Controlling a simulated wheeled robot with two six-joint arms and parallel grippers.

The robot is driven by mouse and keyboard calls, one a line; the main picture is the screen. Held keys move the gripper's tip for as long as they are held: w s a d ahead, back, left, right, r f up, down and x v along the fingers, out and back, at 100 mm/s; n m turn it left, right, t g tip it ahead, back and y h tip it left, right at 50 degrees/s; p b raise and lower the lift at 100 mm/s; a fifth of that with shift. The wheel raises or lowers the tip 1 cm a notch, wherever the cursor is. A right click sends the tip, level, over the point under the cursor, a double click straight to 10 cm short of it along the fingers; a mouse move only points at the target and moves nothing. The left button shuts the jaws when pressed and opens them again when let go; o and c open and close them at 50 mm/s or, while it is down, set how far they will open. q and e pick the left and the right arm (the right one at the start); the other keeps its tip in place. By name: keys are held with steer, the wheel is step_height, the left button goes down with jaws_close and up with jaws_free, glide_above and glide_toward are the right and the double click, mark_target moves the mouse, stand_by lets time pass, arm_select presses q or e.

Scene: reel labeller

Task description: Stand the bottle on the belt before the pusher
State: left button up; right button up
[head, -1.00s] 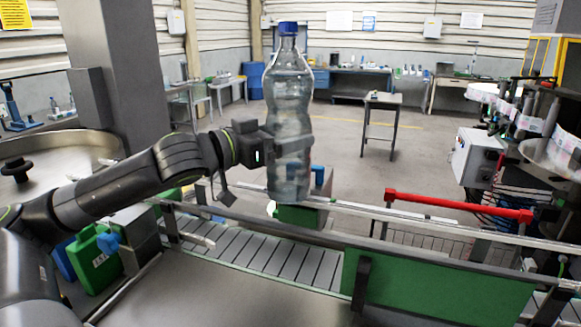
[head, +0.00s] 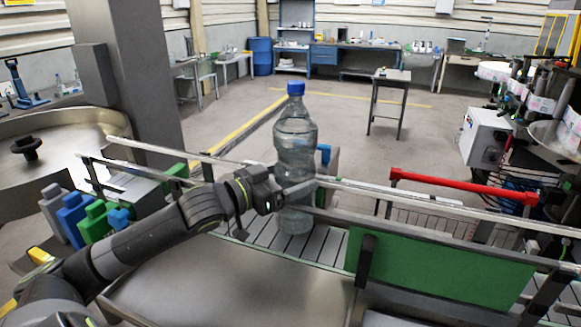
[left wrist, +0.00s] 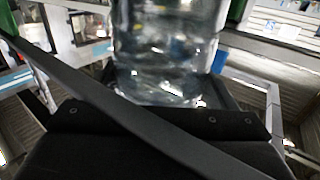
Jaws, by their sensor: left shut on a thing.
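A clear bottle with a blue cap (head: 296,140) stands upright in the head view, its lower end down between the rails at the slatted belt (head: 325,243). I cannot tell whether its base touches the belt. My left gripper (head: 298,192) is shut around the bottle's lower half. In the left wrist view the bottle (left wrist: 168,45) fills the top middle, blurred, between the dark gripper parts. My right gripper is not in view.
A metal guide rail (head: 430,208) runs along the belt's far side. A green panel (head: 440,270) is on the near side, right of the bottle. A red bar (head: 465,188) lies beyond the rail. Coloured jugs (head: 75,218) stand at the left.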

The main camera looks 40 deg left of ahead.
arm_select(q)
steer(key=shift+f, duration=1.75)
steer(key=shift+f+b, duration=0.15)
steer(key=shift+b, duration=0.15)
steer(key=o, duration=1.8)
steer(key=shift+s+f, duration=0.1)
steer(key=shift+c, duration=0.2)
steer(key=shift+r, duration=0.2)
